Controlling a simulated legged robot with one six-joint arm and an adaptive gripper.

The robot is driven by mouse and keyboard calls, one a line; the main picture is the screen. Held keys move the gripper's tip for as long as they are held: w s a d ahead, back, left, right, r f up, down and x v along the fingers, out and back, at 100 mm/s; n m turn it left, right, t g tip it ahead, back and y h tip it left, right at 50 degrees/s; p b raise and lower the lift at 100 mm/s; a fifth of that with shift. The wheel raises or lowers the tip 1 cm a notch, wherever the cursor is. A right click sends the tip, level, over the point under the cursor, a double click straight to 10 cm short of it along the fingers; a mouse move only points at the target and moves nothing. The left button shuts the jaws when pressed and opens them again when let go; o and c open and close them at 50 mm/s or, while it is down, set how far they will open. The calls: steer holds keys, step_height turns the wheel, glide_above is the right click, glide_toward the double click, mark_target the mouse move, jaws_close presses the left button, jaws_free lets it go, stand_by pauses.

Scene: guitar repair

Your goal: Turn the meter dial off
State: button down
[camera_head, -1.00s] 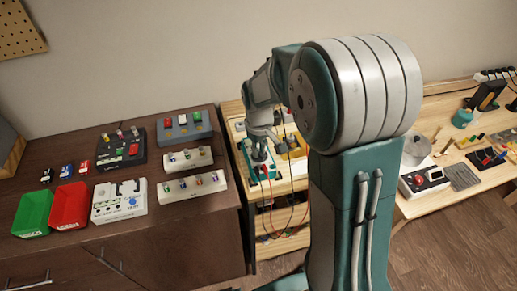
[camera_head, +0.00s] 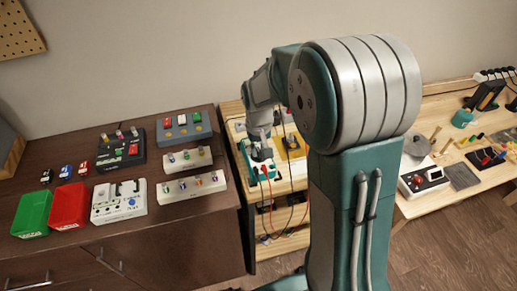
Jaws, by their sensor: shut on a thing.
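The meter (camera_head: 250,173) is a teal-edged device lying on the light wooden bench in the middle of the view. Red and dark leads run from its near end and hang over the bench front. My gripper (camera_head: 261,155) points down onto the meter and is shut on its dial. The gripper and wrist hide the dial, so I cannot see where it points.
A dark cabinet on the left holds a green bin (camera_head: 33,213), a red bin (camera_head: 69,206), a white panel (camera_head: 119,202) and several switch and knob boxes. A yellow device (camera_head: 293,143) stands close right of my gripper. Another bench with a pot (camera_head: 417,147) is at right.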

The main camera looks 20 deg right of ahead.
steer(key=shift+s+f, duration=0.1)
steer(key=shift+s, duration=0.05)
steer(key=c, duration=0.7)
jaws_free()
step_height(320, 180, up, 12)
steer(key=shift+a, duration=0.1)
